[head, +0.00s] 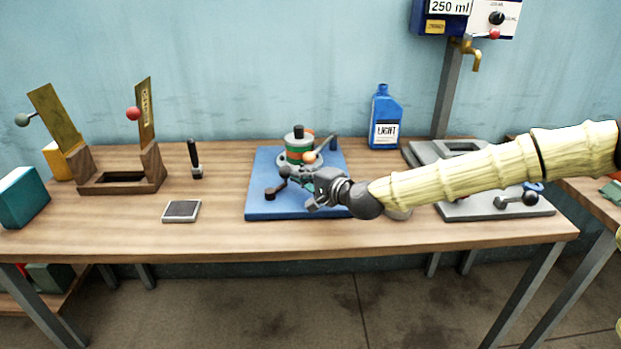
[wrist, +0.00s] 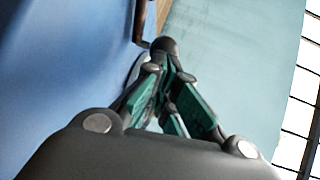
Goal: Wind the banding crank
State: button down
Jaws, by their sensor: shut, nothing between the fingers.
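A blue baseboard (head: 265,208) on the bench carries a round turntable with a jar (head: 298,147) banded in green and orange. An orange ball (head: 309,157) shows beside the jar, and a dark lever (head: 328,145) is at its right. A small dark knob (head: 270,192) stands at the board's front left. My gripper (head: 296,177) is low over the board, in front of the jar. In the wrist view its green-padded fingers (wrist: 172,78) are shut and empty. A dark round knob (wrist: 163,46) shows just beyond the fingertips; I cannot tell if they touch. My gripper partly hides the turntable's front.
A blue oil bottle (head: 385,120) stands behind, and a grey stand (head: 480,208) with a dispenser tap (head: 472,55) is at the right. A wooden frame (head: 125,186), a black-handled tool (head: 195,162) and a small grey pad (head: 181,211) are at the left.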

jog(key=shift+w+a+f, duration=0.1)
jog(key=shift+w+a, duration=0.2)
jog(key=shift+w, duration=0.05)
